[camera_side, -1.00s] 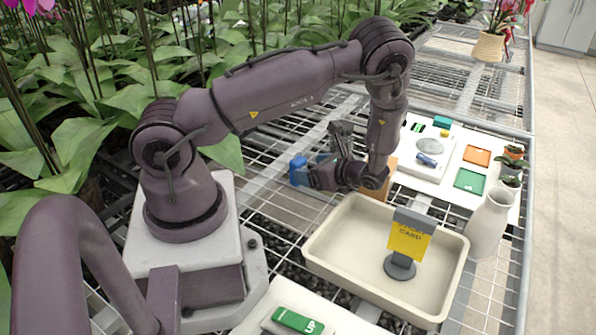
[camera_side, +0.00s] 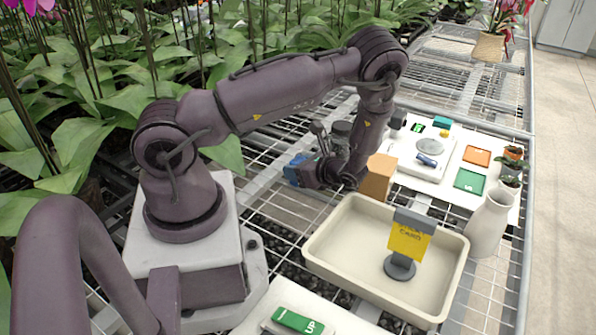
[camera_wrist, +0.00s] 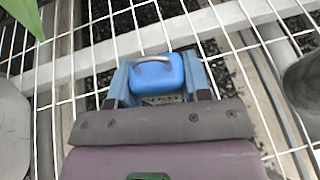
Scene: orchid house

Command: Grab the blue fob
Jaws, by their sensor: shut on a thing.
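The blue fob (camera_wrist: 158,74), a rounded blue block with a curved metal ring on it, is between the two blue fingers of my gripper (camera_wrist: 160,84) in the wrist view. The fingers press on its left and right sides. In the side view my gripper (camera_side: 295,171) points left over the wire bench, between the plants and the wooden block. There the fob and the blue fingers blend together, so I cannot tell them apart. The bench mesh shows beyond the fob in the wrist view.
A cream tray (camera_side: 325,262) with a yellow card on a stand (camera_side: 408,240) lies in front. A wooden block (camera_side: 379,177) stands near my wrist. Behind are a scale (camera_side: 405,168) with a blue item (camera_side: 426,160), coloured pads and a white vase (camera_side: 489,226). Leaves crowd the left.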

